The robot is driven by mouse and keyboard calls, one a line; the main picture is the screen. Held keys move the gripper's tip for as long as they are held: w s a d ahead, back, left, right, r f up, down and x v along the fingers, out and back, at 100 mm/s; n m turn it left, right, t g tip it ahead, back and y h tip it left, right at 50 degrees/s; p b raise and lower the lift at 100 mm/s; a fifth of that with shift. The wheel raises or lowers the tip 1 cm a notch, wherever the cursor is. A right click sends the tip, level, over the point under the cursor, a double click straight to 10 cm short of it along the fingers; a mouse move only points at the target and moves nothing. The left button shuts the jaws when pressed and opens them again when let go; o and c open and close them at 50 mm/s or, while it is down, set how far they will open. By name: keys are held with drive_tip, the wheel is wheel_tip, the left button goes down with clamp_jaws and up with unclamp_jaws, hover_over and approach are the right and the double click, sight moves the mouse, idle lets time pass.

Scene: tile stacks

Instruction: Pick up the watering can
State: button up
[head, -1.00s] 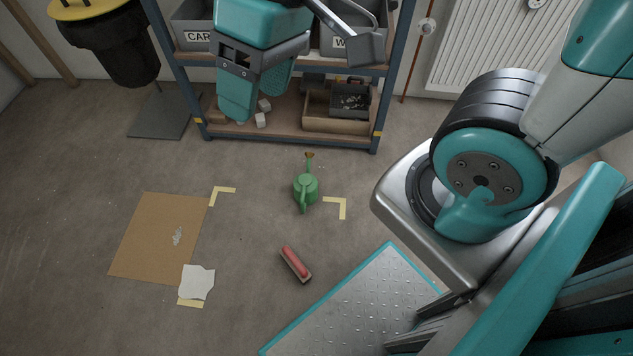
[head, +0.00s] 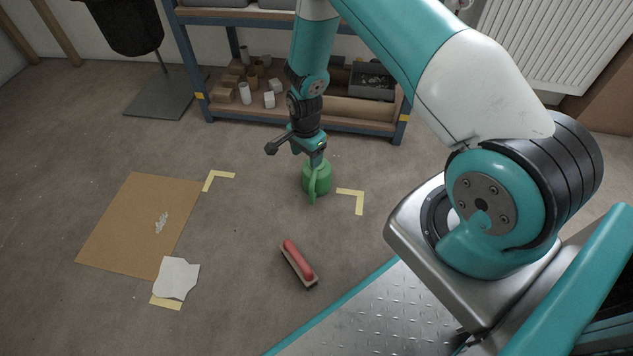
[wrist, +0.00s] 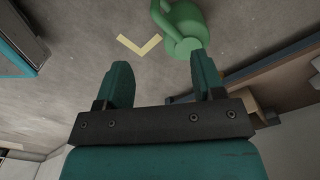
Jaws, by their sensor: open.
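The green watering can (head: 317,180) stands on the concrete floor between two yellow tape corners in the head view. Its handle side faces me, and its spout is hidden behind my arm. My gripper (head: 316,153) hangs over the can's far side, fingers pointing down. In the wrist view, my gripper (wrist: 162,70) is open with nothing between its fingers. There the can (wrist: 186,22) lies beyond the fingertips, mostly toward the right finger. I see no contact, though the head view hides the exact gap.
A blue-framed shelf (head: 285,120) with blocks, rolls and a grey bin stands close behind the can. A red-handled brush (head: 298,262) lies nearer. Cardboard (head: 140,222) and a white scrap (head: 176,278) lie left. Bare floor surrounds the can.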

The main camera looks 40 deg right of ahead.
sight(310, 187)
drive_tip(key=f+b, duration=0.3)
drive_tip(key=f, duration=0.2)
drive_tip(key=f+b, duration=0.4)
drive_tip(key=f, duration=0.2)
drive_tip(key=f+b, duration=0.3)
drive_tip(key=f, duration=0.2)
drive_tip(key=shift+s+d+f, duration=0.15)
drive_tip(key=shift+d+f, duration=0.1)
drive_tip(key=shift+f, duration=0.15)
drive_tip(key=shift+r, duration=0.15)
